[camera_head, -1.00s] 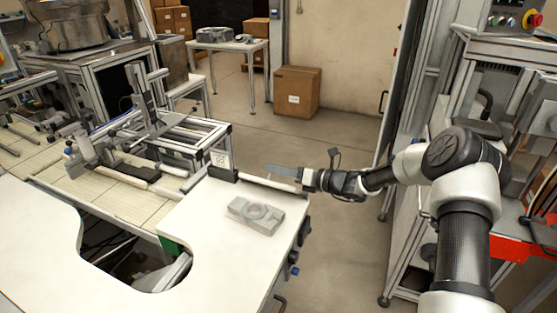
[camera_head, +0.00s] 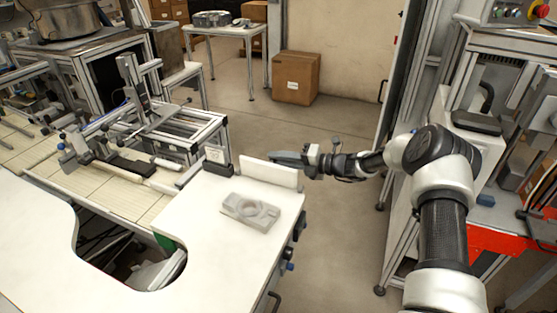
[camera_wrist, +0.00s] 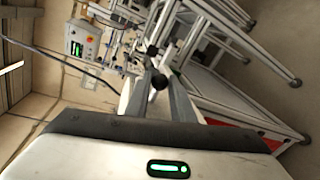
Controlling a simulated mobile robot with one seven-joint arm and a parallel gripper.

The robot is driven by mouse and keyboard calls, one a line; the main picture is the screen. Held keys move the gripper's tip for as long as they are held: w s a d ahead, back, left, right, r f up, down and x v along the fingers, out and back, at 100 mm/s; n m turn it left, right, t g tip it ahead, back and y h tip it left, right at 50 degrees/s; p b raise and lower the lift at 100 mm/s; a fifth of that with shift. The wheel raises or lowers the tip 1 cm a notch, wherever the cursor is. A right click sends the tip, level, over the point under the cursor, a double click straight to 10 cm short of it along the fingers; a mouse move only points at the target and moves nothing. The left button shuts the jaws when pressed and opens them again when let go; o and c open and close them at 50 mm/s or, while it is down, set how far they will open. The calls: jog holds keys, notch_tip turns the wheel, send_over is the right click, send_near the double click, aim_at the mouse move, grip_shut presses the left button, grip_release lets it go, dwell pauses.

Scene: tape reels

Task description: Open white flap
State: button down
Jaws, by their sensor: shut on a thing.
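The white flap (camera_head: 264,174) stands raised along the far right edge of the white worktable (camera_head: 205,280) in the head view. My gripper (camera_head: 276,157) reaches in from the right, its fingers at the flap's upper edge. It is shut on the flap. In the wrist view the gripper's fingers (camera_wrist: 160,88) point away from the camera; a pale strip beside the left finger may be the flap. The exact contact between fingers and flap is too small to make out.
A grey moulded holder (camera_head: 250,212) with a round recess lies on the table in front of the flap. A small printed sign (camera_head: 214,155) stands left of the flap. A metal frame fixture (camera_head: 180,130) is behind left. Open floor lies behind and right of the table.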

jog(key=shift+w+d+f, duration=0.15)
jog(key=shift+w, duration=0.05)
dwell(0.4)
jog(key=c, duration=1.5)
grip_release()
jog(key=shift+c, duration=0.2)
jog(key=b+v, duration=0.1)
jog(key=v, duration=1.6)
jog(key=shift+s, duration=0.2)
jog(key=shift+d, duration=0.1)
